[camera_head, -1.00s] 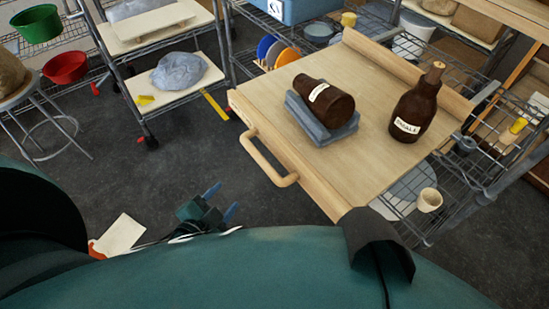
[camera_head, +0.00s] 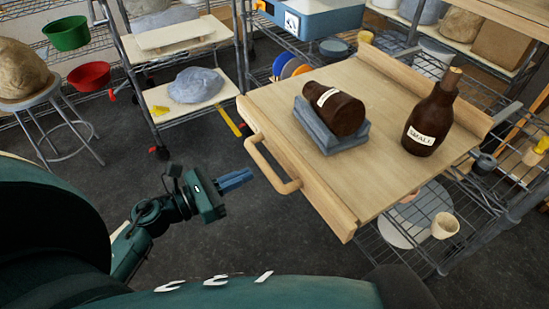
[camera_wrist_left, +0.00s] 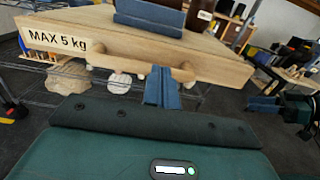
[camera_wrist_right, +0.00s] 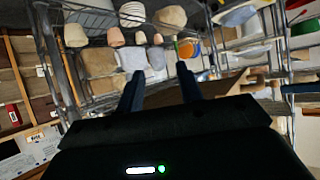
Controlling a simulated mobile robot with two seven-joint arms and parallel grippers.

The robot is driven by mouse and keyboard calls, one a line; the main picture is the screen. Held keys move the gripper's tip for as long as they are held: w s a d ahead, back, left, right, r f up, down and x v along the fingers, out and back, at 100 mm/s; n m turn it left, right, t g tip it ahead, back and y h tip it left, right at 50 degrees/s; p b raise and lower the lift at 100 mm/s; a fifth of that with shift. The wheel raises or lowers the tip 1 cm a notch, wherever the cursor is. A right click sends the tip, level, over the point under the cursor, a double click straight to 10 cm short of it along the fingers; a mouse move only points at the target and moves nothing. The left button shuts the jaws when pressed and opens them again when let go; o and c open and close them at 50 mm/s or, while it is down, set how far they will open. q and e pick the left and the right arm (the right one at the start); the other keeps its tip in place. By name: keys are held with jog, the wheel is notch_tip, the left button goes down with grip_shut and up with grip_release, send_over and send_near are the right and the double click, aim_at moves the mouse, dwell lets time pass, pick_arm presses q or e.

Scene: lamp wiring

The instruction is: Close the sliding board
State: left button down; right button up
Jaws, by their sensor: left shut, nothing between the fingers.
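The sliding board (camera_head: 340,160) is a pale wooden board pulled out from a wire shelf rack, with a wooden bar handle (camera_head: 268,168) on its near left edge. In the left wrist view the board's front edge (camera_wrist_left: 215,72) carries a "MAX 5 kg" label. A brown bottle lies on a grey block (camera_head: 325,130), and a brown bottle labelled "SMALL" (camera_head: 432,118) stands upright on the board. My left gripper (camera_head: 236,180) is shut and empty, just left of the handle and apart from it. My right gripper (camera_wrist_right: 160,88) is open and empty; it is not seen in the head view.
A cup (camera_head: 445,226) stands on the wire shelf below the board. A metal stool (camera_head: 55,130) stands at the left. A shelf cart with a grey bundle (camera_head: 195,85) stands behind.

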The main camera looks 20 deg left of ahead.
aim_at(286, 157)
pick_arm(q)
jog(key=p+x, duration=0.2)
jog(key=x, duration=0.5)
jog(key=shift+w+d+r, duration=0.1)
jog(key=shift+w+d, duration=0.1)
jog(key=shift+w, duration=0.05)
jog(key=shift+w+d, duration=0.3)
jog(key=shift+w, duration=0.05)
pick_arm(e)
jog(key=shift+s+d+h, duration=0.1)
jog(key=shift+d+h, duration=0.2)
jog(key=shift+d, duration=0.2)
